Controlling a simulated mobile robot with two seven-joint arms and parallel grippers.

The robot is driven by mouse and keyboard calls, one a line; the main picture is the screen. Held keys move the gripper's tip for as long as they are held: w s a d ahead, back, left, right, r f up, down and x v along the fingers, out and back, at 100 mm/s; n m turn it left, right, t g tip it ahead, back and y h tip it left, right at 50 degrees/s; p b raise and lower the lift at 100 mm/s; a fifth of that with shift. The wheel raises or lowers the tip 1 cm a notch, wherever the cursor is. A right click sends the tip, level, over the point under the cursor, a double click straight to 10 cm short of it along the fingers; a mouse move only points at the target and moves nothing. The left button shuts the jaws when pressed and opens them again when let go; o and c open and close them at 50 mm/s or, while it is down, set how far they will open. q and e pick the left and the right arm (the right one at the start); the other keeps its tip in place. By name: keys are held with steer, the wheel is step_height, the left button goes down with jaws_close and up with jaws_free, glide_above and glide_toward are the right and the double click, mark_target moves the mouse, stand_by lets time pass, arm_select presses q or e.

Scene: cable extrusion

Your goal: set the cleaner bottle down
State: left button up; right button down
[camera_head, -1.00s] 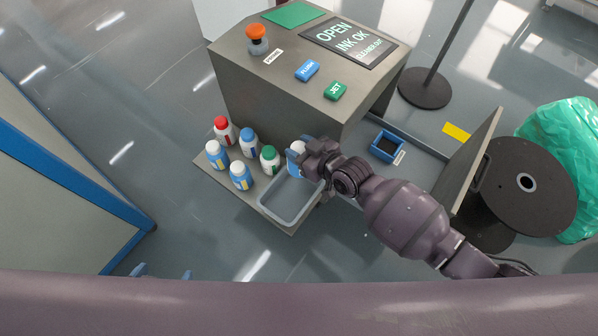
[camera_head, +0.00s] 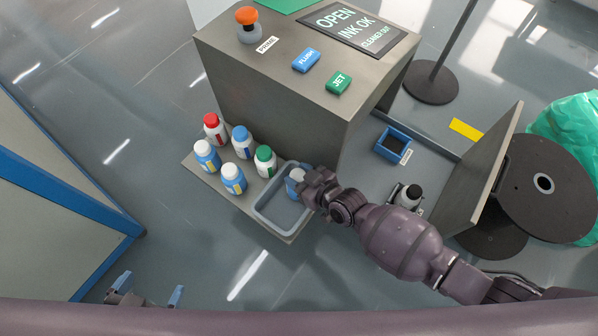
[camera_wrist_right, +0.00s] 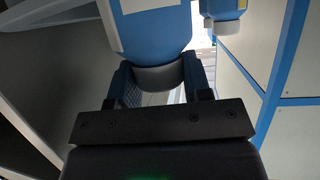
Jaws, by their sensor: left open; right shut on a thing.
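The cleaner bottle, blue and white (camera_head: 295,181), is at the right end of a shallow grey tray (camera_head: 262,216). My right gripper (camera_head: 308,187) is shut on it from the right side and hides part of it. My left gripper (camera_head: 150,290) is open and empty at the lower left, over the floor.
Several bottles with red, blue, green and white caps (camera_head: 232,178) stand left of the tray. The grey machine (camera_head: 270,95) rises behind it. A large reel (camera_head: 540,190) stands far right.

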steer(key=shift+r, duration=0.15)
steer(key=c, duration=1)
jaws_free()
steer(key=shift+f, duration=0.25)
arm_select(q)
steer(key=shift+w, duration=0.1)
arm_select(e)
steer(key=o, duration=0.4)
steer(key=shift+o, duration=0.2)
steer(key=shift+r, duration=0.1)
steer(key=shift+r, duration=0.15)
steer(key=shift+s+d+r, duration=0.1)
steer(key=shift+d+r, duration=0.1)
arm_select(q)
steer(key=shift+s+a+r+n+p, duration=0.15)
steer(key=shift+s+a+n+p, duration=0.3)
steer(key=shift+p, duration=1.25)
arm_select(e)
steer(key=v, duration=1.1)
steer(key=shift+s, duration=0.25)
